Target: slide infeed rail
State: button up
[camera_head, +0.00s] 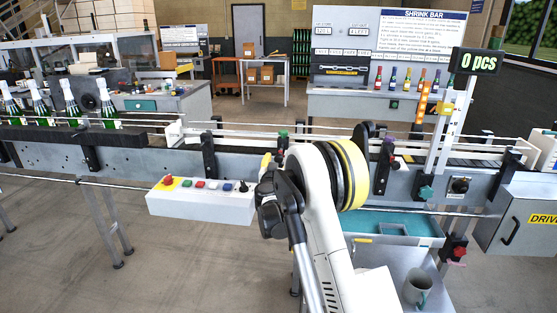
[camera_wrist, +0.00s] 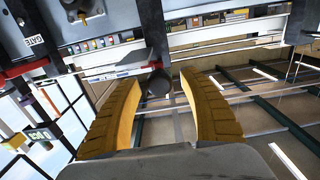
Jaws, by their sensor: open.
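My gripper (camera_wrist: 158,79) is open, with its two ribbed yellow fingers apart in the wrist view. A dark round knob (camera_wrist: 158,83) shows between the fingertips, at the lower end of a black upright bracket (camera_wrist: 152,32). I cannot tell whether the fingers touch it. A pale rail (camera_wrist: 112,76) runs past the bracket. In the head view, white guide rails (camera_head: 240,131) run along the conveyor, with a black clamp bracket (camera_head: 208,155) on its front. My arm hides the conveyor front behind it, and only a bit of yellow finger shows there.
Green foiled bottles (camera_head: 108,108) stand on the conveyor at the left. A button box (camera_head: 200,203) sits in front of it, left of my arm. A teal tray (camera_head: 400,228) and a mug (camera_head: 417,287) are at the right. A counter (camera_head: 475,61) reads "0 pcs".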

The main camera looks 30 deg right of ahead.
jog(key=v, duration=1.2)
jog(key=s+a+r+n+g+y, duration=0.1)
jog(key=s+r+g, duration=0.15)
jog(key=s, duration=0.45)
jog(key=s+a+r+g+y, duration=0.15)
jog(key=s+r, duration=0.25)
jog(key=s, duration=0.4)
jog(key=s+a+f+n+g+y, duration=0.1)
jog(key=s+a, duration=0.3)
jog(key=s, duration=0.4)
jog(key=s+a+f+n+g+y, duration=0.1)
jog(key=s+a+f+n+y, duration=0.1)
jog(key=s, duration=0.5)
jog(key=s+a+f+n+g+y, duration=0.2)
jog(key=s+a+y, duration=0.2)
jog(key=s+a, duration=0.4)
jog(key=shift+s+a+f+n, duration=0.2)
jog(key=shift+s+f+n, duration=0.15)
jog(key=shift+f+n, duration=0.05)
jog(key=shift+y, duration=0.25)
